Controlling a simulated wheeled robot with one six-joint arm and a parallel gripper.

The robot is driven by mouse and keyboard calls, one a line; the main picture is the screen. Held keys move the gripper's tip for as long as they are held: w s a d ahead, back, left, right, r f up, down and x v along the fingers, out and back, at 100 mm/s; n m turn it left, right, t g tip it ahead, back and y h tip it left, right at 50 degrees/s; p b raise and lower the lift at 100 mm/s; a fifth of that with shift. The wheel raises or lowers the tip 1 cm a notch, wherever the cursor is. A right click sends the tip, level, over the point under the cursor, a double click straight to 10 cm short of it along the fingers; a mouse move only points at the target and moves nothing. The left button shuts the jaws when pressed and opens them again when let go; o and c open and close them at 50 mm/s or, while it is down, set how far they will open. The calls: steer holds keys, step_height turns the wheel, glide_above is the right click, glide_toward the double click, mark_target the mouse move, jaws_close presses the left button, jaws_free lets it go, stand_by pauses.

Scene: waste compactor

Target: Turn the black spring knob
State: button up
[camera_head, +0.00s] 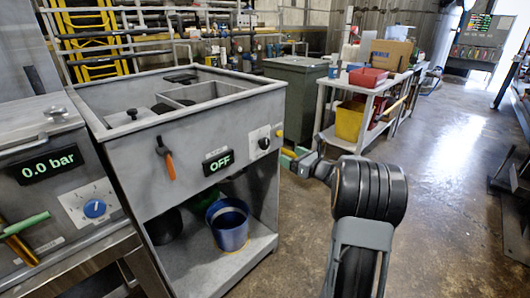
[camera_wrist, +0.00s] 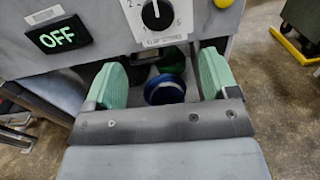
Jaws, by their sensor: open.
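The black knob (camera_head: 264,143) sits on a white dial plate on the grey machine's front panel, right of a display reading OFF (camera_head: 217,162). My gripper (camera_head: 293,158) is just right of the panel in the head view. In the wrist view, my gripper (camera_wrist: 160,75) shows two pale green fingers spread wide with nothing between them. The knob appears beyond and above the fingertips, apart from them.
A blue bucket (camera_head: 228,224) stands on the shelf below the panel. An orange-handled lever (camera_head: 166,158) sticks out left of the display. A yellow button (camera_head: 279,133) is beside the knob. A white cart (camera_head: 325,112) with bins stands behind; floor on the right is clear.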

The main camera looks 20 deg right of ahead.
mark_target(266, 145)
steer(key=x, duration=1.3)
steer(key=shift+w+a+f, duration=0.15)
steer(key=shift+w, duration=0.05)
steer(key=shift+c, duration=0.3)
steer(key=c, duration=0.9)
steer(key=shift+o, duration=0.2)
